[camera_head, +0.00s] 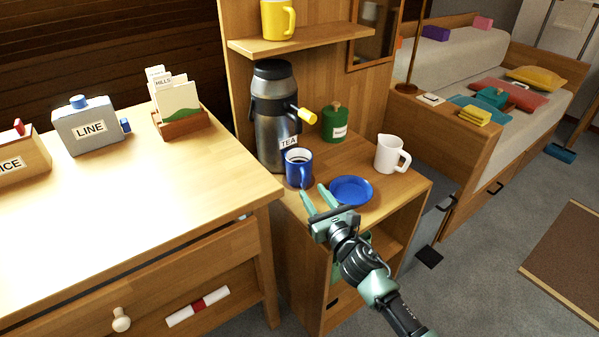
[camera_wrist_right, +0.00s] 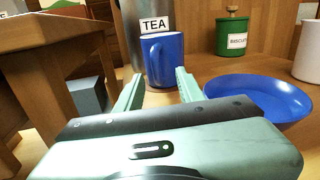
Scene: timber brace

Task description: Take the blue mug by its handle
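The blue mug (camera_head: 298,167) stands upright on the small wooden cabinet, in front of the tea urn. It also shows in the right wrist view (camera_wrist_right: 166,62), just beyond my fingertips, with its handle on the near side facing me. My right gripper (camera_head: 319,198) is open, its two fingers spread and pointing toward the mug. In the right wrist view the gripper (camera_wrist_right: 158,90) has nothing between its fingers, and the mug appears centred between and beyond them. I see no contact with the mug. My left gripper is not in view.
A dark tea urn (camera_head: 276,115), a green canister (camera_head: 334,123) and a white jug (camera_head: 390,155) stand on the cabinet. A wooden desk (camera_head: 120,215) is at left; a shelf (camera_head: 300,41) holds a yellow mug (camera_head: 275,20).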

